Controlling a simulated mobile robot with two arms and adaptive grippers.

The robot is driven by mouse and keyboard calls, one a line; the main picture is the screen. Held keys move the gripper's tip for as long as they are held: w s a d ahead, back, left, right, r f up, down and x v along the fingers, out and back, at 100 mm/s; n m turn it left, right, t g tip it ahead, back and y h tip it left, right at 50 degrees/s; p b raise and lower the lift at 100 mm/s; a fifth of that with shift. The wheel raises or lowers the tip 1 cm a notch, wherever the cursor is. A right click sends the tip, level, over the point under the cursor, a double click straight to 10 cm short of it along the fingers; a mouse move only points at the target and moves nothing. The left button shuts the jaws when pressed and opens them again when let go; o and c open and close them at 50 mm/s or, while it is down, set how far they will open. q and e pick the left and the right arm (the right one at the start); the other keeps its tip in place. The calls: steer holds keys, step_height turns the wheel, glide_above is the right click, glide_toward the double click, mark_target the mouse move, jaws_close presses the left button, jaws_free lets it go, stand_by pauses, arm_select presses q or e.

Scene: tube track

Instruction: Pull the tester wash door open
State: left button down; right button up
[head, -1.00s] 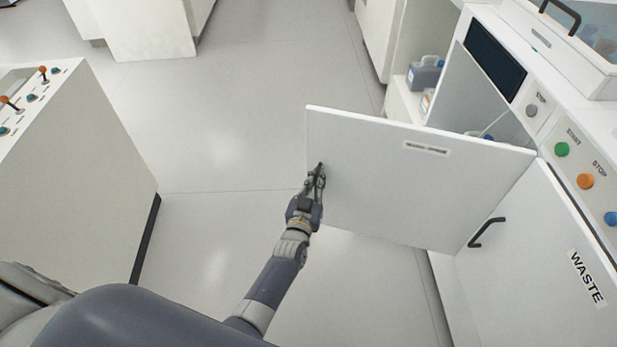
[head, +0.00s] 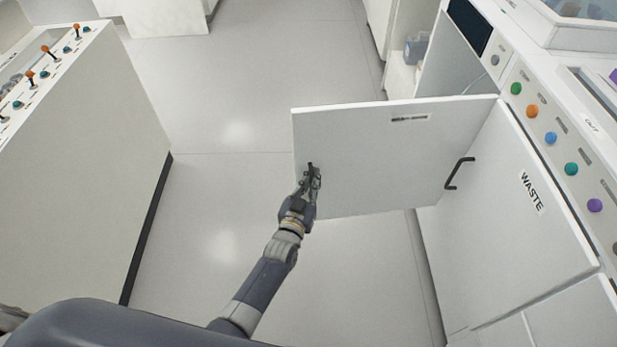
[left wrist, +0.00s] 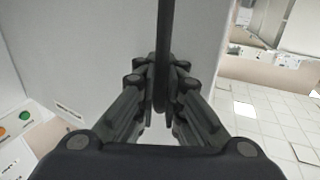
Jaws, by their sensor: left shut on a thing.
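The wash door (head: 375,150) is a white panel that stands swung out from the machine, hinged at its right side in the head view. A small label sits near its top edge; its text is too small to read. My left gripper (head: 312,175) is shut on the door's dark handle near the free left edge. In the left wrist view the handle (left wrist: 163,40) runs as a dark bar between the two fingers (left wrist: 160,90), with the door panel (left wrist: 90,45) behind it. My right gripper is not in view.
The WASTE door (head: 500,210) beside it is closed, with a dark handle (head: 458,172). Coloured buttons (head: 550,138) line the machine's panel. A bottle (head: 415,48) stands in the open space behind the door. A white console (head: 80,150) stands at left; the floor between is clear.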

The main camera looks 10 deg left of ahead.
arm_select(q)
steer(key=shift+a, duration=0.35)
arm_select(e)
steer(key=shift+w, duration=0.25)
arm_select(q)
steer(key=c, duration=1.7)
jaws_free()
steer(key=shift+a, duration=0.15)
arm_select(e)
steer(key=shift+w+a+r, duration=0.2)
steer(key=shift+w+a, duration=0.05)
arm_select(q)
steer(key=s+a, duration=0.1)
steer(key=s, duration=1.1)
steer(key=shift+a, duration=0.15)
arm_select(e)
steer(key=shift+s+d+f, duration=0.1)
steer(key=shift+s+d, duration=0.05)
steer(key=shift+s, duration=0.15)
